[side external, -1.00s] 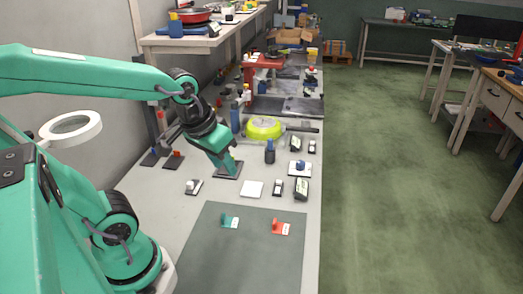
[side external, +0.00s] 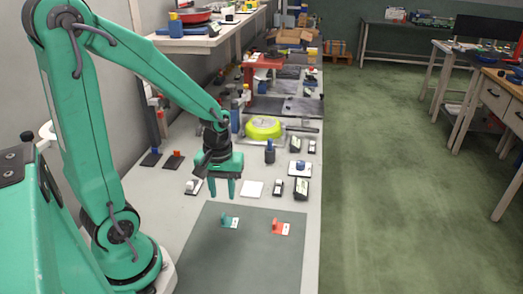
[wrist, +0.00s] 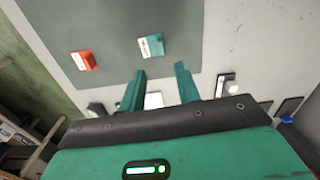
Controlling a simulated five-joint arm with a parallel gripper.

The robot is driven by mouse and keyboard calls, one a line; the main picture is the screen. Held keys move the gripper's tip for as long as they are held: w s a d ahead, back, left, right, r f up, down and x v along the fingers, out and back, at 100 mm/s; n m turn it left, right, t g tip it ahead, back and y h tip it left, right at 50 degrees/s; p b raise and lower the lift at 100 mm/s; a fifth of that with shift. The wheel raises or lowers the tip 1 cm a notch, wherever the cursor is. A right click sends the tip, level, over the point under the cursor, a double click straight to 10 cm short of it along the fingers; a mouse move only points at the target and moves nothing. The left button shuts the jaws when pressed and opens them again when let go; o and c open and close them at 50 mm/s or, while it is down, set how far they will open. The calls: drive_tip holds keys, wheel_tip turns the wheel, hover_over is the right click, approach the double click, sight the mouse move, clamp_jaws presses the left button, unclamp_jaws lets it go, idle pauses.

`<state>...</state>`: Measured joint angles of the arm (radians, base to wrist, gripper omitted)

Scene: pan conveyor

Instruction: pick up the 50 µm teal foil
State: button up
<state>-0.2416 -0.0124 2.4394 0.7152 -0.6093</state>
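The teal foil (side external: 226,221), a small teal piece with a white label, sits on the dark grey mat (side external: 240,265) toward its far left part. It also shows in the wrist view (wrist: 151,46), just beyond my fingertips. My gripper (side external: 222,195) points down above the bench, on the far side of the teal foil and apart from it. Its two fingers are spread with nothing between them; the gap also shows in the wrist view (wrist: 160,71). The label's writing is too small to read.
A red tabbed piece (side external: 281,228) lies on the mat to the right of the teal foil. Behind stand a white square (side external: 252,189), small black-and-white blocks (side external: 278,187) and a yellow-green round pan (side external: 263,128). The near part of the mat is clear.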

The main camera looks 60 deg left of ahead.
sight(224, 214)
drive_tip(key=shift+f, duration=1.3)
drive_tip(key=shift+f, duration=0.15)
drive_tip(key=shift+s+a+f, duration=0.1)
drive_tip(key=shift+s+f, duration=0.05)
drive_tip(key=shift+f, duration=2.3)
drive_tip(key=shift+c, duration=0.4)
clamp_jaws()
